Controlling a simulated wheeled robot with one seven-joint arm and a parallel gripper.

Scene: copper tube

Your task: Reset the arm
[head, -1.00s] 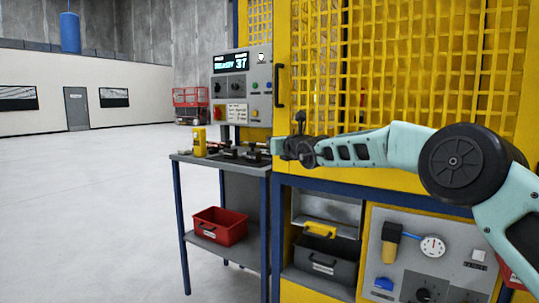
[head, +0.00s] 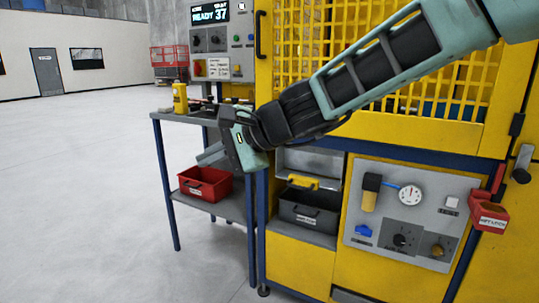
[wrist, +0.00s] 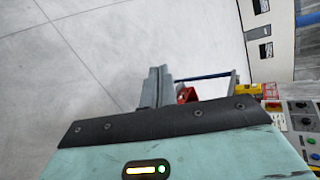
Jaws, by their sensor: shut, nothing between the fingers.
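My gripper (head: 208,156) is in front of the side table in the head view, pointing left and slightly down. Its fingers are together with nothing between them. In the wrist view the shut fingers (wrist: 155,88) stick out over the pale floor. My arm crosses the head view from the upper right, in front of the yellow mesh guard (head: 380,50).
The side table (head: 190,117) bears a yellow bottle (head: 180,98); a red bin (head: 207,184) sits on its lower shelf. A dark bin (head: 308,211) stands in the machine's lower opening. The control panel (head: 222,40) reads READY 37. Open floor lies to the left.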

